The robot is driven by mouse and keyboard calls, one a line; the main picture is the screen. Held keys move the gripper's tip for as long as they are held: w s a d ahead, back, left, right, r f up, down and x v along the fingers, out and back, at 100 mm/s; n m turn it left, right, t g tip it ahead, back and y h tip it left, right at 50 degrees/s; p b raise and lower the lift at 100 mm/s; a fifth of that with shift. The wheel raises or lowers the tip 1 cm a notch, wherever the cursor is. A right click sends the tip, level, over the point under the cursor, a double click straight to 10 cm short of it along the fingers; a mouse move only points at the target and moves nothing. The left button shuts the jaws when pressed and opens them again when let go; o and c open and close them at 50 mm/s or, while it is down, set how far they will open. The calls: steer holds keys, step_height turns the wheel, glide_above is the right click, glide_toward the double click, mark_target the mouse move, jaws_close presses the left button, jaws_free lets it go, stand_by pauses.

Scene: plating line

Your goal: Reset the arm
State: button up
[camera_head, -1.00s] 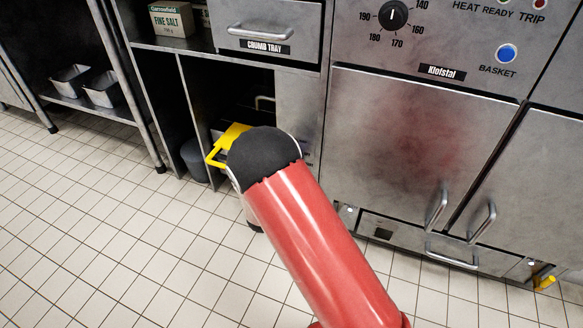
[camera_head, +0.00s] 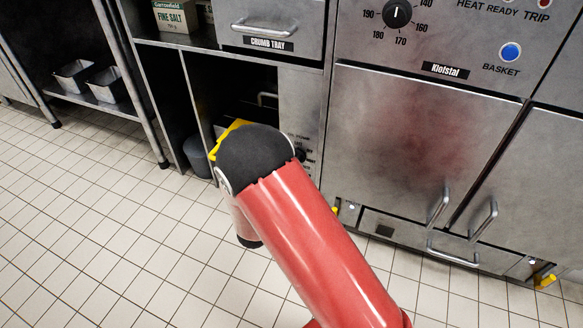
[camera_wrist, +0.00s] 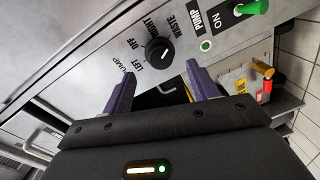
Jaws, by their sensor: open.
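My gripper (camera_wrist: 160,95) shows in the wrist view with its two dark purple fingers spread apart and nothing between them. Beyond the fingers is a steel panel with a black selector knob (camera_wrist: 158,50) marked OFF, LEFT, RIGHT and WASTE. The fingertips appear apart from the knob, though the exact gap is hard to judge. In the head view my red arm reaches toward the lower opening left of the fryer, and my gripper is hidden behind it.
Cabinet doors with handles (camera_head: 438,207) stand to the right. A salt box (camera_head: 176,16) sits on the shelf. The tiled floor (camera_head: 90,220) at left is clear.

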steer(key=shift+v, duration=0.85)
